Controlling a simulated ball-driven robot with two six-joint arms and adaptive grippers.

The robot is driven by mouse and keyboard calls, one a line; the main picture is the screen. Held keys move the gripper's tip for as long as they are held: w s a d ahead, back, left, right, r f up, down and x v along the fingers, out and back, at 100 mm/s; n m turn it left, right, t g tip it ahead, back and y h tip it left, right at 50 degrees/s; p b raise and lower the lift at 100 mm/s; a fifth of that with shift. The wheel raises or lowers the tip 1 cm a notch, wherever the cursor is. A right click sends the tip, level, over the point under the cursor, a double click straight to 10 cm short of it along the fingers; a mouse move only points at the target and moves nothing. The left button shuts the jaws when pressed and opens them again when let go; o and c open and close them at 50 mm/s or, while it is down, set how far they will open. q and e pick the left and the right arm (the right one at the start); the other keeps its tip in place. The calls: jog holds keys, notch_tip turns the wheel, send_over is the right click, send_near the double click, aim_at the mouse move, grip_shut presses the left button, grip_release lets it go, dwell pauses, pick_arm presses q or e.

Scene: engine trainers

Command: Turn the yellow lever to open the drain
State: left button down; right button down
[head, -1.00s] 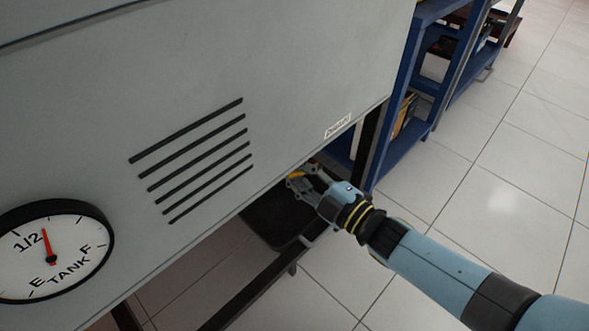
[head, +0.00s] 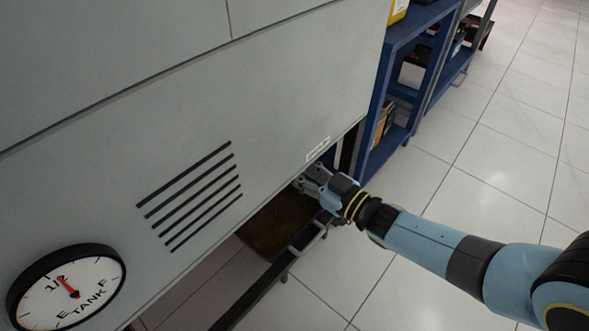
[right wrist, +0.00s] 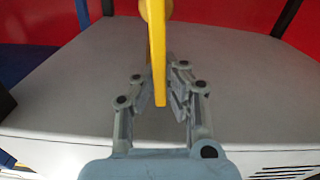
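The yellow lever (right wrist: 158,55) shows in the right wrist view, standing between the two fingers of my right gripper (right wrist: 159,88). The fingers lie close along both its sides and appear shut on it. In the head view my right gripper (head: 312,181) reaches under the lower edge of the grey cabinet, and the lever is hidden there. The tank gauge (head: 95,277) on the cabinet front has its red needle near the 1/2 mark, leaning toward the E side. A tray (head: 272,226) below the cabinet shows a brown surface. My left gripper is not in view.
The grey cabinet (head: 270,100) fills the left and centre. A dark frame rail (head: 262,290) runs below it, beside the tray. A blue shelf rack (head: 385,150) stands behind. The tiled floor (head: 490,180) at the right is open.

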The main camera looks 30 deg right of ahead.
jog(key=shift+d+f+m, duration=0.2)
jog(key=shift+d+m, duration=0.3)
jog(key=shift+m, duration=0.4)
jog(key=shift+s, duration=0.1)
jog(key=c, duration=1.5)
grip_release()
jog(key=shift+d+r, duration=0.1)
jog(key=shift+o, duration=0.7)
jog(key=shift+r, duration=0.1)
jog(key=v, duration=1.1)
jog(key=shift+s, duration=0.4)
jog(key=shift+d, duration=0.1)
